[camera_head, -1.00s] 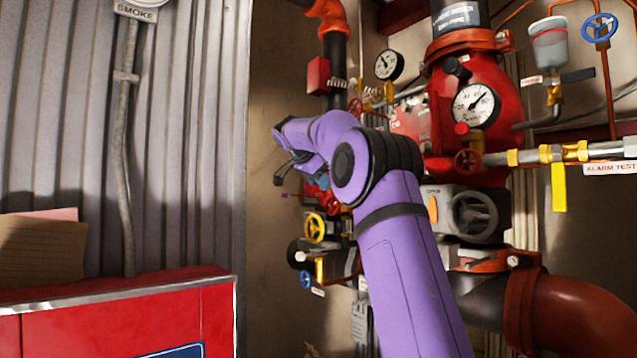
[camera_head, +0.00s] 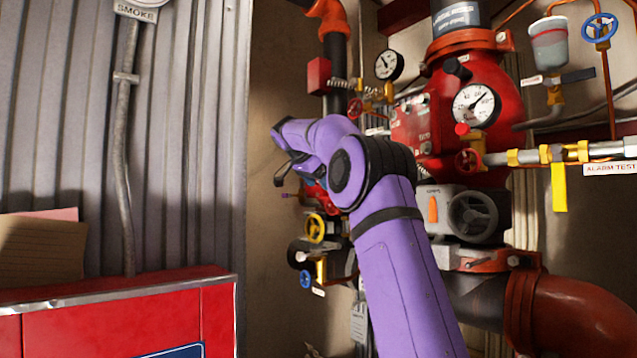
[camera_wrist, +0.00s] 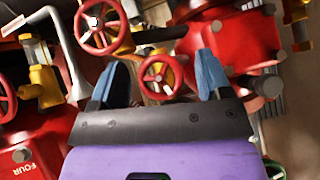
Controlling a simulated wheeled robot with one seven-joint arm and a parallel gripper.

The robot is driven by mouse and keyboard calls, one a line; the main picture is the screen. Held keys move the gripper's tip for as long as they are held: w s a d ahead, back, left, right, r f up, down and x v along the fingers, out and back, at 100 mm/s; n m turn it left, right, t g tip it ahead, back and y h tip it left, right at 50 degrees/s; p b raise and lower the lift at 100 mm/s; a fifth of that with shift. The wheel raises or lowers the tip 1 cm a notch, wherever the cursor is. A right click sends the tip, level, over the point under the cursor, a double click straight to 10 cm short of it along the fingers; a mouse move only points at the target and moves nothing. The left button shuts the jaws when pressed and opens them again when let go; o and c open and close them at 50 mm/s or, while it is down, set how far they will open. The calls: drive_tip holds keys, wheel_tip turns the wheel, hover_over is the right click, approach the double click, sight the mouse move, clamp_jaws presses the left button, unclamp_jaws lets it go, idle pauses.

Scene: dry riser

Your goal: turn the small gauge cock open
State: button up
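My gripper (camera_wrist: 161,82) is open in the wrist view, with its two blue fingertips spread apart. A small red handwheel (camera_wrist: 146,78) shows between the fingertips; I cannot tell whether they touch it. In the head view the fingers are mostly hidden behind my purple arm. A small white-faced gauge (camera_head: 388,65) stands at the upper middle, with a brass fitting (camera_head: 389,92) below it. I cannot tell for certain which fitting is the small gauge cock, or how its handle is set.
A larger red handwheel (camera_wrist: 101,26) is close beyond the left fingertip. A yellow handwheel (camera_head: 315,228) and a blue handwheel (camera_head: 306,279) sit low beside my arm. The large red valve body (camera_head: 490,75) stands to the right. A red cabinet (camera_head: 130,325) is at lower left.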

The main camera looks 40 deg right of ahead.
drive_tip(key=shift+r, duration=0.1)
drive_tip(key=w+v, duration=0.1)
drive_tip(key=v, duration=0.9)
drive_tip(key=shift+s+a+r, duration=0.25)
drive_tip(key=shift+s, duration=0.25)
